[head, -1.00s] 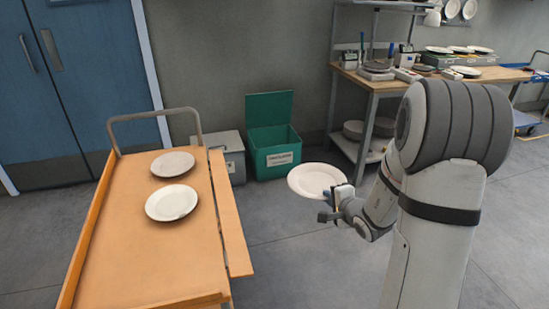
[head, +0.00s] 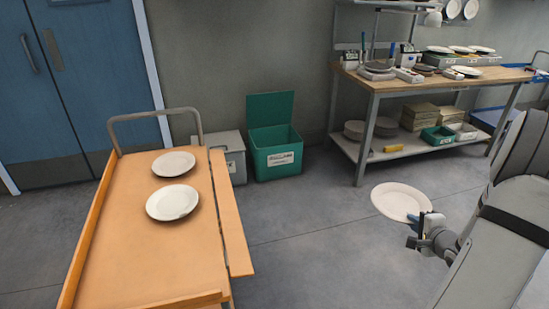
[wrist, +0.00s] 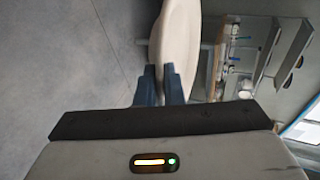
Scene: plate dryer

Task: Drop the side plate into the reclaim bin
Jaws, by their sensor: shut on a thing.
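A white side plate (head: 400,201) is held by its edge in my gripper (head: 425,221), out over the open floor at the right of the head view. In the wrist view the plate (wrist: 175,45) stands edge-on between the two blue fingertips (wrist: 160,88), which are shut on it. A green bin (head: 276,158) with a raised lid and a white label stands on the floor by the back wall; the label is too small to read. It is left of and beyond the plate, well apart from it. The bin's inside is mostly hidden.
A grey bin (head: 233,152) stands left of the green one. An orange-topped trolley (head: 130,245) with two white plates (head: 172,202) fills the left front. A workbench (head: 410,85) with plates and tools stands back right. Open floor (head: 310,230) lies between trolley and arm.

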